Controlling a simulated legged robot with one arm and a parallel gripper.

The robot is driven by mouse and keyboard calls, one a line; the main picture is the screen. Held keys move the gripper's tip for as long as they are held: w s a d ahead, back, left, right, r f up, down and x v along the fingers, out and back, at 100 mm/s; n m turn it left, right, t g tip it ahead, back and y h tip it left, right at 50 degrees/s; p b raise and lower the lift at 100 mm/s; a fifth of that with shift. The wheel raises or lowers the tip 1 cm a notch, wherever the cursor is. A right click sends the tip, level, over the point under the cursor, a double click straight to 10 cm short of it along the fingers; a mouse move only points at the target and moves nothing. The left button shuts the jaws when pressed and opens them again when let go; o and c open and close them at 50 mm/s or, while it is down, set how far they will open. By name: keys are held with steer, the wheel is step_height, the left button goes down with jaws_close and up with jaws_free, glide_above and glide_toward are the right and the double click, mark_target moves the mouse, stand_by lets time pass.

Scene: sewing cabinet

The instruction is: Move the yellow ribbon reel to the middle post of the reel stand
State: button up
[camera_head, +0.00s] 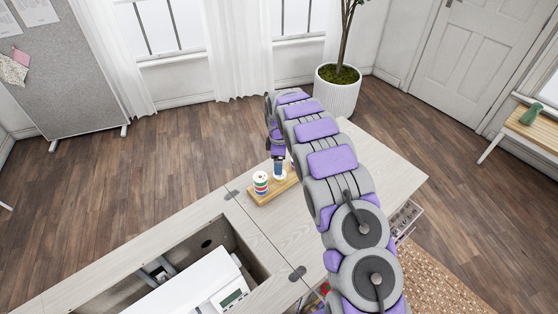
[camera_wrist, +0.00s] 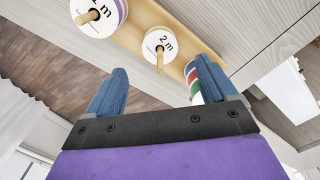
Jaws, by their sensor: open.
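The wooden reel stand (camera_head: 262,199) stands on the cabinet top; its board (camera_wrist: 133,36) also crosses the wrist view. Its middle post holds a white-faced reel marked 2 m (camera_wrist: 153,39). One end post holds a white-faced, purple-edged reel (camera_wrist: 88,9). At the other end is a striped stack of reels (camera_head: 261,185), partly behind my finger in the wrist view (camera_wrist: 192,78). A yellowish band shows there, but I cannot clearly tell the yellow reel. My gripper (camera_wrist: 161,66) is open and empty, with blue fingers, over the middle of the stand (camera_head: 279,160).
The tabletop (camera_head: 385,165) right of my arm looks clear. A potted plant (camera_head: 338,92) stands on the floor behind. An open drawer (camera_head: 404,220) shows at right.

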step_height(320, 180, up, 17)
steer(key=p, duration=0.2)
steer(key=shift+p, duration=0.35)
steer(key=s+d+r+m, duration=0.2)
steer(key=s+r+m, duration=0.15)
steer(key=s, duration=0.45)
steer(key=s+d+r+m+g, duration=0.1)
steer(key=s+d+r+m, duration=0.15)
steer(key=s+r, duration=0.35)
steer(key=s+d+r+m, duration=0.3)
steer(key=s+r, duration=0.1)
steer(key=s, duration=0.5)
steer(key=s+f+m, duration=0.3)
steer(key=s+m, duration=0.4)
steer(key=s, duration=2.2)
steer(key=shift+g, duration=0.4)
